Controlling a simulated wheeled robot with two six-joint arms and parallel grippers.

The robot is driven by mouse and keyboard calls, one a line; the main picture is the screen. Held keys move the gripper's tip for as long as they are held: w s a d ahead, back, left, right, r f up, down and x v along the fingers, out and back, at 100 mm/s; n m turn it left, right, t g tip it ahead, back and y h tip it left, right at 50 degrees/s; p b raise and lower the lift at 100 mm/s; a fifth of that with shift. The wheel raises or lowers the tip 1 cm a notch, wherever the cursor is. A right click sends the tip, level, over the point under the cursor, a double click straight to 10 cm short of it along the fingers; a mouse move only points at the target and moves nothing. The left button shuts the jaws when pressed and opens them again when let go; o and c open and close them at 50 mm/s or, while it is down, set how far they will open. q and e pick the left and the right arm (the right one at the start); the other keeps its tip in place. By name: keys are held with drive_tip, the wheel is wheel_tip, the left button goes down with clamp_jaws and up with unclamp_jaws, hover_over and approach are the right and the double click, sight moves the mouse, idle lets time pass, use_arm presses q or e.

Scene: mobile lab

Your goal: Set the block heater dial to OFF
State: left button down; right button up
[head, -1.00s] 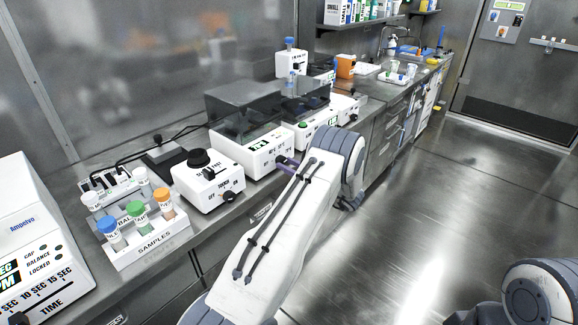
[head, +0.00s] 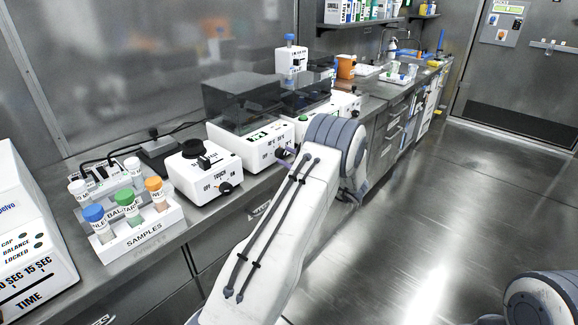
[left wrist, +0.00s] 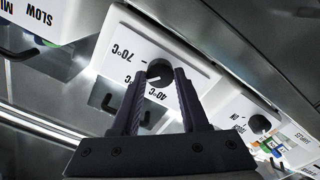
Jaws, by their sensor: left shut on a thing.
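The block heater (head: 248,150) is a white box with a dark see-through lid, at the middle of the bench in the head view. Its front also shows in the left wrist view (left wrist: 198,72), upside down, with 70°C and 40°C printed by the dial. The dial (left wrist: 160,70) is a round dark knob between my left fingertips. A small light mark shows on its lower left; its exact setting is hard to read. My left gripper (left wrist: 159,78) is shut on the dial. My right gripper is out of view.
A vortex mixer (head: 205,170) with a black top and knob stands left of the heater. A samples rack (head: 138,232) with capped tubes is farther left. Another white device (left wrist: 245,115) with a knob sits close beside the heater. The floor (head: 440,210) on the right is clear.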

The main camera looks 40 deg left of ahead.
use_arm(q)
drive_tip(key=n+b, duration=0.3)
drive_tip(key=b, duration=0.1)
drive_tip(key=n+b, duration=0.4)
drive_tip(key=b, duration=0.1)
drive_tip(key=n+b, duration=0.4)
drive_tip(key=b, duration=0.1)
drive_tip(key=shift+f, duration=0.4)
drive_tip(key=n+b, duration=1.1)
drive_tip(key=b, duration=0.6)
drive_tip(key=shift+r+b, duration=0.1)
drive_tip(key=shift+b, duration=0.2)
drive_tip(key=shift+r+n+b, duration=0.25)
drive_tip(key=shift+n+b, duration=1.1)
drive_tip(key=shift+n, duration=0.05)
drive_tip(key=shift+c, duration=2.1)
unclamp_jaws()
drive_tip(key=shift+r, duration=0.1)
drive_tip(key=shift+d, duration=0.1)
